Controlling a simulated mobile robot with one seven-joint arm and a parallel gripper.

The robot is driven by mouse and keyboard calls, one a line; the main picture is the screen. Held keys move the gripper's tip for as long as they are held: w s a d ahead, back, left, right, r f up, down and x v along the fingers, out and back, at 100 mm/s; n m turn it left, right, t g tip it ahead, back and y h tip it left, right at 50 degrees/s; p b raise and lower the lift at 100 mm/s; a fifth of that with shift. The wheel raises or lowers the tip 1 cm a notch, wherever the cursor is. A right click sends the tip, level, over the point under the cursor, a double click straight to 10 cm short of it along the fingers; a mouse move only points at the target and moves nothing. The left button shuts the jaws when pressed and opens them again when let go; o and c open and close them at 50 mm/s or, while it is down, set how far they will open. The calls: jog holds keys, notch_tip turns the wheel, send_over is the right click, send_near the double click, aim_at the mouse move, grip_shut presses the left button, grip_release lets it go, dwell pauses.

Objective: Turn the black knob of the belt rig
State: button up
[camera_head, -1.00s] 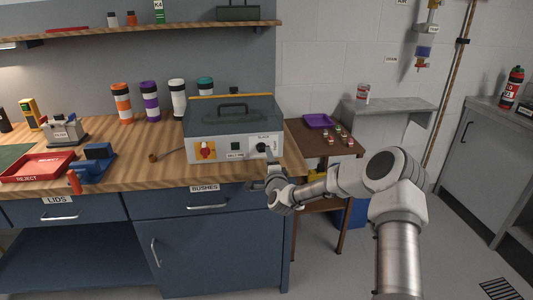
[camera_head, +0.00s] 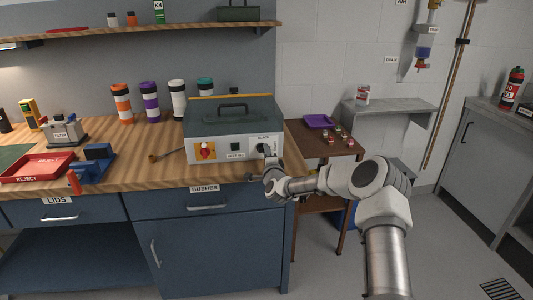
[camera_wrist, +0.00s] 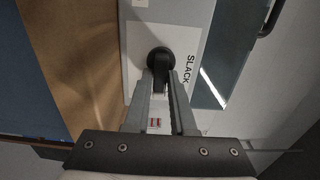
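The belt rig (camera_head: 222,148) is a box with a pale front panel and a grey-green, handled lid, on the wooden bench. Its black knob (camera_wrist: 160,56) is at the panel's right end, beside a label reading SLACK in the wrist view. My gripper (camera_wrist: 161,82) is at the knob, its two fingers on either side of the knob's bar, and looks shut on it. A red knob (camera_head: 206,149) on a yellow plate is at the panel's left.
A small brown table (camera_head: 318,143) with a purple tray (camera_head: 319,121) stands right of the bench. Several capped tubes stand behind the rig, left. A red reject tray (camera_head: 38,166) and a blue device (camera_head: 93,165) lie farther left. A grey wall shelf (camera_head: 391,107) is at right.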

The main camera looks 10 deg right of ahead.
grip_shut()
jog(key=shift+n+b, duration=0.4)
jog(key=shift+b, duration=0.05)
jog(key=n+b, duration=0.5)
jog(key=n, duration=0.1)
jog(key=n+b, duration=0.1)
jog(key=b, duration=0.1)
jog(key=shift+a+r, duration=0.2)
jog(key=shift+r, duration=0.1)
jog(key=n+b, duration=0.1)
jog(key=n, duration=0.1)
jog(key=n+b, duration=0.1)
jog(key=n, duration=0.1)
jog(key=n+b, duration=0.1)
jog(key=b, duration=0.1)
jog(key=shift+a+r+n, duration=0.2)
jog(key=shift+a+n, duration=0.05)
jog(key=shift+n, duration=0.15)
jog(key=shift+a+r+n+b, duration=0.1)
jog(key=shift+n+b, duration=0.6)
jog(key=shift+n, duration=0.4)
jog(key=shift+a+r+n+b, duration=0.1)
jog(key=shift+n+b, duration=0.6)
jog(key=shift+n, duration=0.4)
